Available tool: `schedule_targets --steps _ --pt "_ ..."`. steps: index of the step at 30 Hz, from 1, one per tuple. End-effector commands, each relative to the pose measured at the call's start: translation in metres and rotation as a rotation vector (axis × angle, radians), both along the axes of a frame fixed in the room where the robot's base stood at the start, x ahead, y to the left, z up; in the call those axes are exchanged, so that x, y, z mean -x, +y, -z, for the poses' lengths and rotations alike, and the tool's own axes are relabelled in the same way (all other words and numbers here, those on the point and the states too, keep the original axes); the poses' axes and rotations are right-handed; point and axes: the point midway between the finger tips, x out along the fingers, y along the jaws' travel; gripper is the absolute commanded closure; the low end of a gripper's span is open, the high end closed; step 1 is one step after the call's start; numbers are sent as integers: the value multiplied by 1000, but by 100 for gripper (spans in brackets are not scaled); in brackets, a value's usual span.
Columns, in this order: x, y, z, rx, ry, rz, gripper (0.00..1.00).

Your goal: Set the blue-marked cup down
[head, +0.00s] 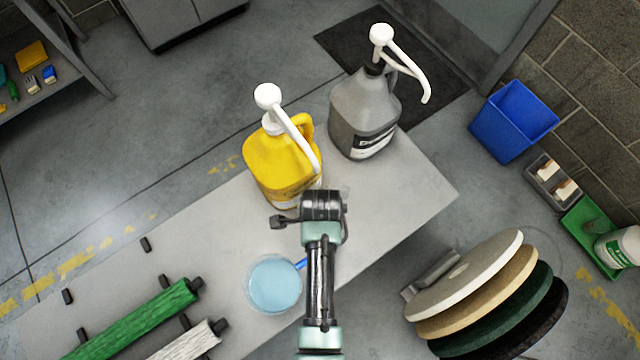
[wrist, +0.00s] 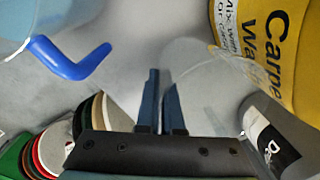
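A clear, see-through cup (wrist: 205,65) shows faintly at my fingertips in the wrist view. No blue mark can be made out on it. My gripper (wrist: 162,85) has its two dark fingers close together, with the cup's edge at the tips; the exact contact is hard to see. In the head view my gripper (head: 322,203) is over the grey table (head: 410,200), just in front of the yellow jug (head: 275,165). The cup is barely visible there, and its height above the table cannot be told.
A clear container of light-blue liquid (head: 275,285) with a blue handle (wrist: 70,60) stands left of my arm. A grey jug (head: 362,115) stands behind right. Green (head: 140,320) and white rollers (head: 190,342) lie front left. The table's right part is clear.

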Motion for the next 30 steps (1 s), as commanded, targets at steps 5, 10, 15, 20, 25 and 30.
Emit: schedule_targets --steps 5,10,15,20,25,30 --pt "-2 1 24 0 -1 -1 100" --pt "-3 3 28 0 -1 0 100" --pt "-3 2 28 0 -1 0 100" --pt "-3 2 31 0 0 0 89" --pt "-3 2 30 0 0 0 66" --pt "-3 2 30 0 0 0 66"
